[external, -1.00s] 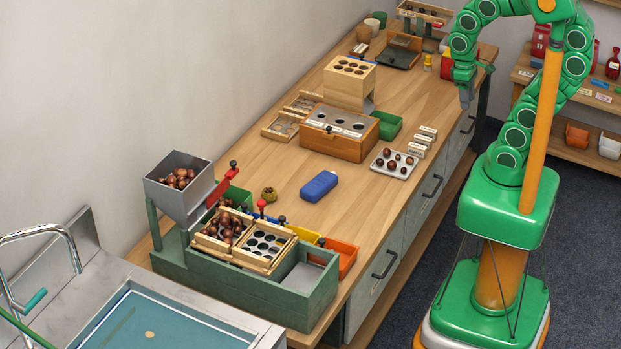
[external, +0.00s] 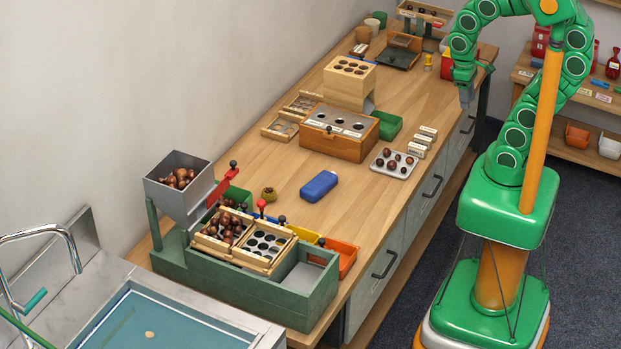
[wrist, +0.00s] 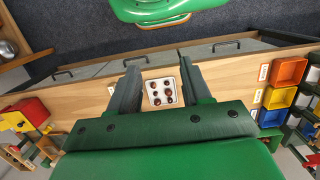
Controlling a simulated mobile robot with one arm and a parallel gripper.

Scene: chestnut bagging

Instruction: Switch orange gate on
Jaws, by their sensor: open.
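The green sorter (external: 235,287) stands at the near end of the bench, with an orange bin (external: 346,258) at its right side. A black-knobbed lever (external: 322,242) stands by the orange bin; I cannot tell for certain that it is the orange gate's. Other levers there have a red knob (external: 262,204) and a black knob (external: 282,219). The orange bin also shows at the right of the wrist view (wrist: 290,70). My gripper (external: 466,98) is open and empty over the bench's right edge, far from the sorter. In the wrist view my gripper (wrist: 159,72) points down with its fingers apart.
A white tray of chestnuts (external: 408,168) lies on the bench and shows between my fingers in the wrist view. A blue block (external: 319,186) and a wooden box with holes (external: 337,143) lie between my gripper and the sorter. A hopper (external: 205,197) rises over the sorter.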

